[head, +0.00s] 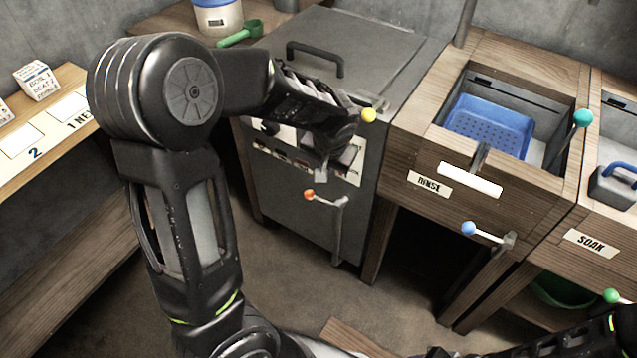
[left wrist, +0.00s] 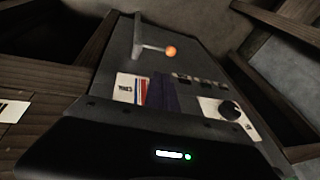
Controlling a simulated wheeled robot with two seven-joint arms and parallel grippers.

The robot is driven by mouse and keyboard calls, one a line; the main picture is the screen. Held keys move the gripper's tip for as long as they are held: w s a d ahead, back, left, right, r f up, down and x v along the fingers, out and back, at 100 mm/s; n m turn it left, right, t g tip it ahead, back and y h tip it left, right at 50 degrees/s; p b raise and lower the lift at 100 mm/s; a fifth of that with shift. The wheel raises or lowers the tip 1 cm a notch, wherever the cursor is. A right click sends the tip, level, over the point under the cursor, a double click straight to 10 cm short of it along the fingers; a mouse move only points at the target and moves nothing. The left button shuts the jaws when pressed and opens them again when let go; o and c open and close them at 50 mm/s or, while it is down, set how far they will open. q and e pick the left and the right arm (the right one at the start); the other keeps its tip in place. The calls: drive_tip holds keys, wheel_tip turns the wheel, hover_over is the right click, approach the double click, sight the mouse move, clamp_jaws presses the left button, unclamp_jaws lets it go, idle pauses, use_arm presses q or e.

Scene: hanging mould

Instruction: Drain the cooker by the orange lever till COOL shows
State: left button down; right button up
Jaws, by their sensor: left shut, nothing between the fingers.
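The grey cooker (head: 345,225) stands in the middle of the head view, lid down. Its orange lever (head: 309,195) sticks out left from a grey bracket low on the front; its orange knob also shows in the left wrist view (left wrist: 171,51). My left gripper (head: 322,172) is shut and empty, in front of the cooker's upper panel, above the lever and apart from it. It hides part of the panel.
A yellow knob (head: 368,115) sits at the cooker's upper right edge. The wooden RINSE station (head: 408,150) with a blue basket (head: 488,125) and blue-knobbed lever (head: 468,228) stands right. A wooden shelf (head: 60,135) with labelled cards is at left.

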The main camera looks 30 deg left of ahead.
use_arm(q)
drive_tip(key=b, duration=0.2)
hover_over(322, 200)
wheel_tip(322, 200, down, 10)
drive_tip(key=a+f, duration=0.2)
drive_tip(key=shift+s+a+f, duration=0.1)
drive_tip(key=shift+s+f, duration=0.1)
drive_tip(key=shift+f, duration=0.15)
